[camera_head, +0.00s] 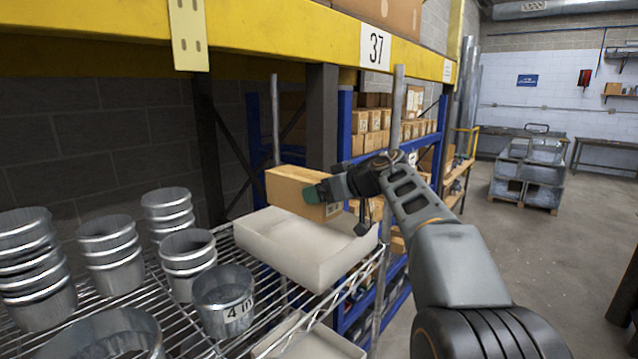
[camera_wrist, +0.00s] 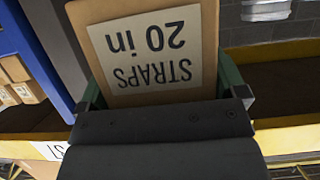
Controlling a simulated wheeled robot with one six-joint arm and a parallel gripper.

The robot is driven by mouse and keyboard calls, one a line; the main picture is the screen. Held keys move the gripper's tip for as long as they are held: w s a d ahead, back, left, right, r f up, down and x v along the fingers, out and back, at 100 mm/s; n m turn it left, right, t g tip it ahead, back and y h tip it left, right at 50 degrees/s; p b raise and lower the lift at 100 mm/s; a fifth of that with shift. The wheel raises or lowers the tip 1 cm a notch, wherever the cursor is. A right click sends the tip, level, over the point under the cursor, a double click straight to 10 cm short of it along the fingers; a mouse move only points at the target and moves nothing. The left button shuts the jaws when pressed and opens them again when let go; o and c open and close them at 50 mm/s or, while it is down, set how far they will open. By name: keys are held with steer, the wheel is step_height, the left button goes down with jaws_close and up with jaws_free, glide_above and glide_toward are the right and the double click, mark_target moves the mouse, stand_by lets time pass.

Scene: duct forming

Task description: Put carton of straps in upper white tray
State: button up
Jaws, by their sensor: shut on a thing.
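The carton of straps (camera_head: 296,193) is a brown box held in the air above the upper white tray (camera_head: 304,260). In the wrist view its label on the carton (camera_wrist: 150,50) reads "STRAPS 20 in", upside down. My gripper (camera_head: 322,192) is shut on the carton's right end, with green fingers on either side of it. The upper white tray sits on the wire shelf and looks empty, though the carton hides part of its back edge. A gap seems to show between the carton's underside and the tray, but its size is hard to judge.
Several stacked metal duct collars (camera_head: 108,252) stand on the wire shelf left of the tray, with a "4 in" collar (camera_head: 223,300) close by. Another white tray (camera_head: 310,345) is below. A grey post (camera_head: 390,215) stands right of the tray. A yellow beam (camera_head: 270,35) runs overhead.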

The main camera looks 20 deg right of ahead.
steer(key=shift+w+d+f, duration=0.1)
steer(key=shift+w+f, duration=0.25)
steer(key=shift+s+f, duration=0.2)
steer(key=shift+f, duration=0.5)
step_height(320, 180, down, 5)
steer(key=shift+f+b, duration=0.15)
steer(key=shift+b, duration=0.5)
step_height(320, 180, down, 2)
steer(key=b, duration=0.3)
steer(key=shift+f, duration=0.1)
steer(key=o, duration=0.8)
steer(key=shift+o, duration=0.3)
steer(key=shift+f, duration=0.1)
